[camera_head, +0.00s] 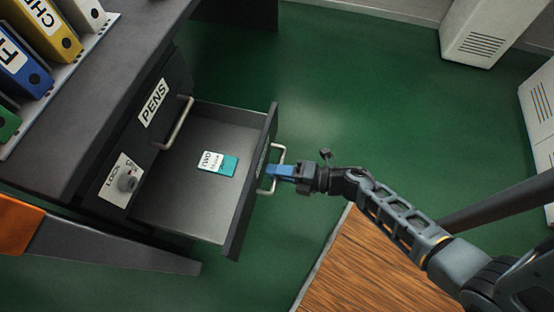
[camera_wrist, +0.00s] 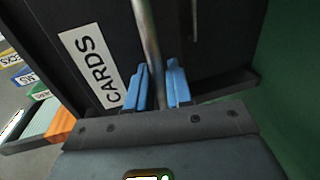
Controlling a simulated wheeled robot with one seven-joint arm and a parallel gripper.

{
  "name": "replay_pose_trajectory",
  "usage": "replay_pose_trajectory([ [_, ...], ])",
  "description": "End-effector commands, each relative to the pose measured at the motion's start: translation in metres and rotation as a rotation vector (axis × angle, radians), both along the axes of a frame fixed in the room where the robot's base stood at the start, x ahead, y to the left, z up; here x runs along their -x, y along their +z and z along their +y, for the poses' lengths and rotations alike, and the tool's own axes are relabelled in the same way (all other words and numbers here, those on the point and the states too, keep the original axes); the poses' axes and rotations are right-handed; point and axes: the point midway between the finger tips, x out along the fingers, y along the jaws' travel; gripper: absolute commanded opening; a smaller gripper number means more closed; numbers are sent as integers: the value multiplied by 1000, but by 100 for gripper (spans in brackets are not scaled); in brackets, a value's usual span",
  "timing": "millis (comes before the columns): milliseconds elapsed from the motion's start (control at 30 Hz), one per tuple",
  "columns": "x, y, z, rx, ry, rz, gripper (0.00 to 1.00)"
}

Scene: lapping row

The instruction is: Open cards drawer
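The cards drawer (camera_head: 190,212) is pulled well out of the dark desk unit in the head view. Its front, with a white CARDS label (camera_wrist: 91,66), fills much of the wrist view. A metal bar handle (camera_head: 278,150) is on the front, and it also runs between my fingers in the wrist view (camera_wrist: 147,30). My gripper (camera_head: 281,172) has blue fingers, one on each side of the bar (camera_wrist: 158,86), and appears closed on it. A white and teal card box (camera_head: 218,163) lies inside the drawer.
Above is a closed drawer labelled PENS (camera_head: 153,103), with a LOCK knob (camera_head: 127,181) beside the open drawer. Binders (camera_head: 50,30) stand on the desktop. An orange and grey piece (camera_head: 100,245) is at lower left.

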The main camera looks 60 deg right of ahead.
Motion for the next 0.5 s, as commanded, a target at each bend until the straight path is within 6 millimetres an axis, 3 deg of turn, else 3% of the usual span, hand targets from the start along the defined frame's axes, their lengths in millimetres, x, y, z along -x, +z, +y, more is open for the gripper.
replay_pose_trajectory([
  [100,0,0,0,0,0,0,33],
  [367,1,0,-1,0,-1,0,33],
  [500,13,3,-4,-1,-2,2,33],
])
